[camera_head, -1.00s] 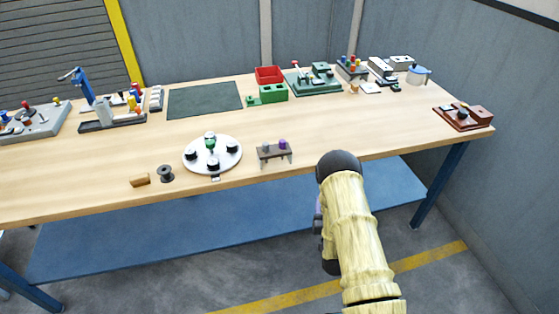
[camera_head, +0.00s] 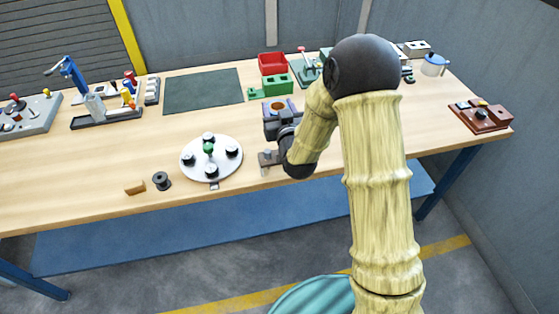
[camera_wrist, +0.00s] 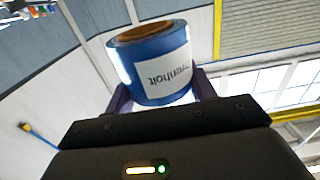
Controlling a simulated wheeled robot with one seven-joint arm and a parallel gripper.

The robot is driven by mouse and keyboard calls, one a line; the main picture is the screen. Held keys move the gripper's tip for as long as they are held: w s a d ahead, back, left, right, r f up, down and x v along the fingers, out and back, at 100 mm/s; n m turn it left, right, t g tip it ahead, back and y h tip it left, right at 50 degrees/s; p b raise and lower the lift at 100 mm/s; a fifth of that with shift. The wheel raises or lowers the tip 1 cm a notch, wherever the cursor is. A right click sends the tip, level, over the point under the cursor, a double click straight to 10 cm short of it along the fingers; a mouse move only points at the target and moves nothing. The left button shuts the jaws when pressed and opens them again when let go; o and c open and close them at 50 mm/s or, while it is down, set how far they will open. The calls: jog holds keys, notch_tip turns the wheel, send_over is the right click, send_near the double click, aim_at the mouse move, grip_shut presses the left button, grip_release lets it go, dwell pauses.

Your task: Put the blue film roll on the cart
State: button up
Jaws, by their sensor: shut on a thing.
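The blue film roll (camera_wrist: 152,70) with a white label and brown core is between the two fingers of my gripper (camera_wrist: 161,92), which is shut on it. In the head view, the held roll (camera_head: 278,106) shows its tan core above the middle of the table, partly covered by my gripper (camera_head: 281,118). A small dark stand with legs (camera_head: 268,161), possibly the cart, is just below the gripper in the picture and partly hidden by my arm.
A white round turntable (camera_head: 196,172) with black knobs is left of the stand. A black spool (camera_head: 161,181) and a wooden block (camera_head: 134,188) lie near the front edge. Green (camera_head: 276,85) and red (camera_head: 273,63) bins stand behind. A dark mat (camera_head: 203,91) is at back left.

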jog(key=shift+w+d, duration=0.1)
jog(key=shift+d, duration=0.05)
jog(key=shift+s+d+f+p, duration=0.15)
jog(key=shift+f+p, duration=0.25)
jog(key=shift+f, duration=1.1)
jog(key=shift+s+a+f+p, duration=0.1)
jog(key=shift+f+p, duration=0.25)
jog(key=shift+f, duration=1.1)
notch_tip(320, 180, down, 4)
jog(key=shift+f+p, duration=0.1)
jog(key=shift+p, duration=0.45)
jog(key=shift+f+b, duration=0.25)
jog(key=shift+b, duration=0.15)
